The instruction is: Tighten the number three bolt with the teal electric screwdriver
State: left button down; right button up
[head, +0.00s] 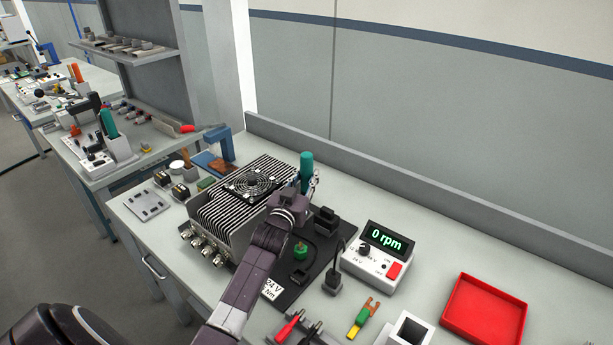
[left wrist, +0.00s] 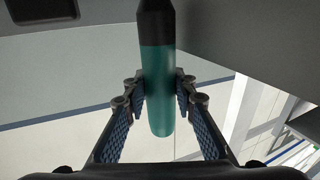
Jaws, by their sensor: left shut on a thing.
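The teal electric screwdriver (head: 306,167) stands roughly upright at the right back edge of the finned housing (head: 226,213), which has a fan on top. My left gripper (head: 312,183) is shut on it. In the left wrist view the screwdriver (left wrist: 158,75) sits between both fingers of the gripper (left wrist: 158,95), its teal body with a black end at the top. The screwdriver's tip is hidden in the head view, so I cannot tell whether it touches anything. I cannot make out the number three bolt or any bolt numbers. My right gripper is not in view.
A power unit (head: 378,260) reads 0 rpm, right of the black mat (head: 318,263). The mat carries a green knob (head: 300,251) and black blocks. A red tray (head: 484,308) lies at the right. A blue clamp-like stand (head: 219,146) is behind the housing. A low ledge runs along the back.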

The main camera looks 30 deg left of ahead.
aim_at(304, 161)
pick_arm(q)
jog(key=shift+f, duration=0.15)
notch_tip(304, 161, up, 2)
jog(key=shift+w+a+r+p, duration=0.1)
jog(key=shift+r+p, duration=0.1)
jog(key=shift+p, duration=1)
notch_tip(304, 161, up, 4)
jog(key=p, duration=0.3)
